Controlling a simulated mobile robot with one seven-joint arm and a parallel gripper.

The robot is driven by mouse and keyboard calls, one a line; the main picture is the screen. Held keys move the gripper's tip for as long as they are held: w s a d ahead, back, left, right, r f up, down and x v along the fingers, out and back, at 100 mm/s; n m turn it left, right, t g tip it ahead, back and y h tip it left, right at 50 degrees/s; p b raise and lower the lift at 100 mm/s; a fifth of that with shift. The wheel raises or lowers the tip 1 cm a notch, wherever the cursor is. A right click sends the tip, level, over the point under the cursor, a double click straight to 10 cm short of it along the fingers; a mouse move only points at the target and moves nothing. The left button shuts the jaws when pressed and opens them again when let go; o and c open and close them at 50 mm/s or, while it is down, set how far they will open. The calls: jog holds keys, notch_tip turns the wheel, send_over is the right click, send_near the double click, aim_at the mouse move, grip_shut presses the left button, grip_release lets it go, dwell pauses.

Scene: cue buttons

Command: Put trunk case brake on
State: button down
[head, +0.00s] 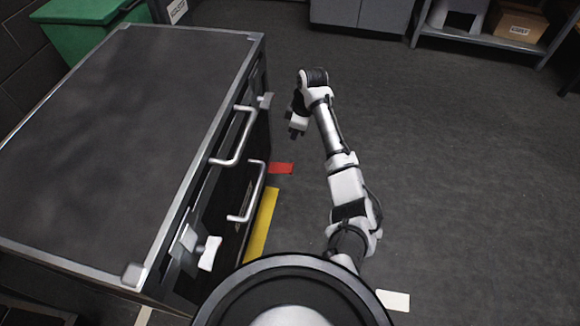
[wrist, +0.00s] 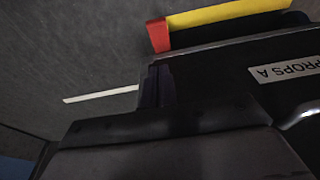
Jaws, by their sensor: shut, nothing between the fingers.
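The trunk case (head: 120,130) is a large black box with metal edges, filling the left of the head view. Its side face carries two silver handles and a latch at each end. A red piece (head: 281,168) and a yellow strip (head: 262,225) lie low along the foot of that side; I cannot tell whether either is the brake. The red piece (wrist: 159,36) and yellow strip (wrist: 228,14) also show in the wrist view, end to end. My gripper (head: 296,132) is shut and empty, beyond the red piece and right of the case's far end, apart from the handles.
A "PROPS A" label (wrist: 286,71) is on the case in the wrist view. A green bin (head: 95,28) stands behind the case. Grey cabinets (head: 360,14) and a shelf with a cardboard box (head: 516,22) are at the back. The floor to the right is clear.

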jog(key=shift+w+f+b, duration=0.25)
jog(key=shift+f+b, duration=0.5)
jog(key=shift+f, duration=0.55)
jog(key=b, duration=0.5)
send_over(289, 168)
jog(key=f, duration=1.2)
jog(key=shift+d+f, duration=0.35)
jog(key=shift+f, duration=0.55)
jog(key=shift+d, duration=0.1)
